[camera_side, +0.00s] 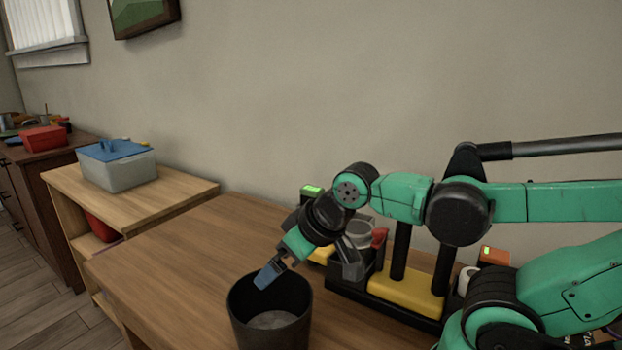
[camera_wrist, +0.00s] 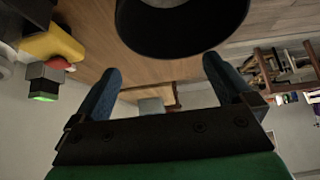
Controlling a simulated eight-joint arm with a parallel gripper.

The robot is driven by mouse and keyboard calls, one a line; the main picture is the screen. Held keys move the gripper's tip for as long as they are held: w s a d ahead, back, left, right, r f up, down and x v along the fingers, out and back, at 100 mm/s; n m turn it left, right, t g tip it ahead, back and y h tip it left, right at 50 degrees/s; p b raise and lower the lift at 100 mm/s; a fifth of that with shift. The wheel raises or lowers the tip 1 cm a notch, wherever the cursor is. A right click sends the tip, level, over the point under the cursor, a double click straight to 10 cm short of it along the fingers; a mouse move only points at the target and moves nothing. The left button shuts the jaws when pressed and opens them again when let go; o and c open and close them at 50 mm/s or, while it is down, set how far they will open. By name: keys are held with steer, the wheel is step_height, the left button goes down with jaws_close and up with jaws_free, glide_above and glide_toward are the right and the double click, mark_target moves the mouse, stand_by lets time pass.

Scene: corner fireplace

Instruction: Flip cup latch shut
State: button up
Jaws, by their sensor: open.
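A grey round cup-like part (camera_side: 358,233) sits on the yellow-and-black machine on the table, with a red piece (camera_side: 379,238) at its right. I cannot tell whether this red piece is the latch or whether it is shut. My gripper (camera_side: 268,274) is tilted down, its blue fingertip over or near the rim of a black bin (camera_side: 241,322), left of the machine. In the wrist view my gripper (camera_wrist: 165,88) has its two blue fingers wide apart with nothing between them. The black bin (camera_wrist: 180,28) shows beyond them. My wrist partly hides the machine.
The machine's yellow base (camera_side: 405,290) carries black posts at right. A yellow block (camera_wrist: 50,42) with a red knob and a green-lit box (camera_wrist: 43,90) show in the wrist view. An orange box (camera_side: 494,256) stands behind my arm. The table's left part (camera_side: 180,265) is clear.

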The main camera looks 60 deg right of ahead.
steer(key=c, duration=0.3)
steer(key=shift+r, duration=0.35)
steer(key=c, duration=0.4)
step_height(320, 180, up, 3)
steer(key=shift+r, duration=0.1)
steer(key=c, duration=0.7)
step_height(320, 180, up, 13)
steer(key=shift+f, duration=0.2)
jaws_close()
steer(key=s+d+m+g, duration=0.2)
steer(key=s+d+m, duration=0.5)
steer(key=m, duration=1)
steer(key=s+d+m+g, duration=0.2)
steer(key=s+d+m, duration=0.5)
steer(key=m, duration=1)
steer(key=shift+n+y, duration=0.3)
steer(key=shift+y, duration=0.1)
steer(key=x, duration=0.4)
steer(key=shift+s+d+f, duration=0.15)
steer(key=shift+s+f, duration=0.1)
steer(key=shift+s, duration=0.1)
